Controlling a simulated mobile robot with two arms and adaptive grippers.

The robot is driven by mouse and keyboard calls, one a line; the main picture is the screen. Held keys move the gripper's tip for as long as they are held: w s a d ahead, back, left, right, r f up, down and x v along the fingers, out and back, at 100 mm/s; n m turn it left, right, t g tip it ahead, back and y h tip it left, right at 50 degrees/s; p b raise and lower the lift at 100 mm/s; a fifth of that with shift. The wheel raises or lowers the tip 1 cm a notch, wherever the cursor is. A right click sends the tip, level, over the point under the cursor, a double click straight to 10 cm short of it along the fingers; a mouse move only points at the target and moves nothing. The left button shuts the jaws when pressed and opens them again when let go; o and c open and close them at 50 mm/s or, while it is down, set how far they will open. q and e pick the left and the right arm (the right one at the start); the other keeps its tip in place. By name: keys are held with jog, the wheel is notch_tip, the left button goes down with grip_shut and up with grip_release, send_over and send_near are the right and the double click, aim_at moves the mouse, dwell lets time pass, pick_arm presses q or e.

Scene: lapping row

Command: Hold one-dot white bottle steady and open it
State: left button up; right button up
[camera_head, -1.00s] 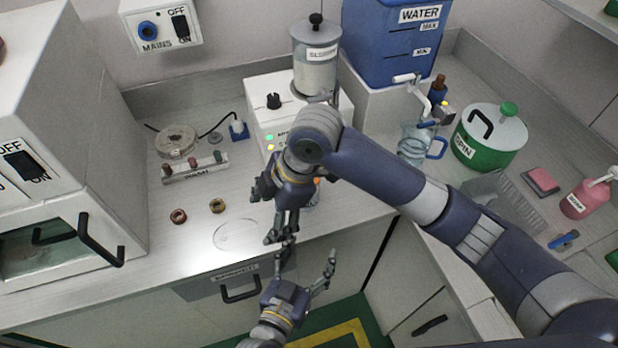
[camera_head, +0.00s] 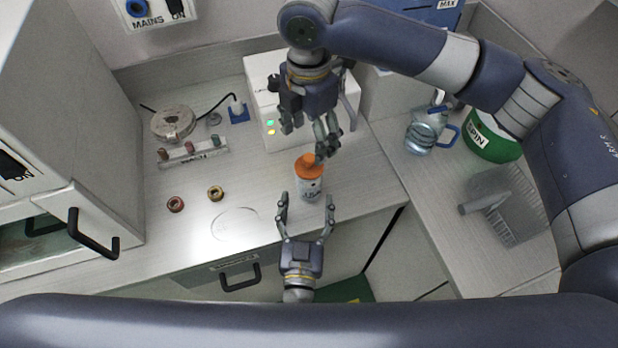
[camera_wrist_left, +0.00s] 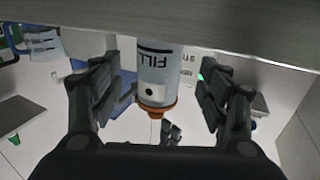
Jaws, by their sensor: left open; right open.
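The white bottle (camera_head: 311,188) with an orange cap (camera_head: 308,165) stands upright near the counter's front edge. In the left wrist view the bottle (camera_wrist_left: 158,75) shows one black dot and the word FILL, and lies between the fingers but beyond them. My left gripper (camera_head: 305,212) is open in front of the bottle, level with its lower body, apart from it. My right gripper (camera_head: 322,140) is open just above and behind the cap, fingers pointing down; its fingertips partly overlap the cap's edge, and I cannot tell if they touch.
A white machine (camera_head: 272,115) with green lights stands behind the bottle. Two small rings, brown (camera_head: 175,204) and brass (camera_head: 215,193), lie to the left, near a labelled rack (camera_head: 193,152). A clear jug (camera_head: 428,130) and a clear bin (camera_head: 503,205) are at right.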

aim_at(310, 157)
pick_arm(q)
jog(key=w, duration=0.6)
jog(key=shift+w+d, duration=0.3)
pick_arm(e)
jog(key=shift+w, duration=0.1)
pick_arm(q)
jog(key=c, duration=1.6)
jog(key=shift+c, duration=0.2)
pick_arm(e)
jog(key=shift+o, duration=0.6)
jog(key=shift+s+r+m+y, duration=0.1)
jog(key=shift+s+m+y, duration=0.3)
jog(key=shift+m, duration=0.7)
jog(key=s+d+r+m+t+y, duration=0.1)
jog(key=d+r+m+t+y, duration=0.2)
jog(key=m, duration=0.8)
jog(key=shift+g, duration=0.5)
jog(key=x, duration=1.1)
jog(key=shift+d+f, duration=0.3)
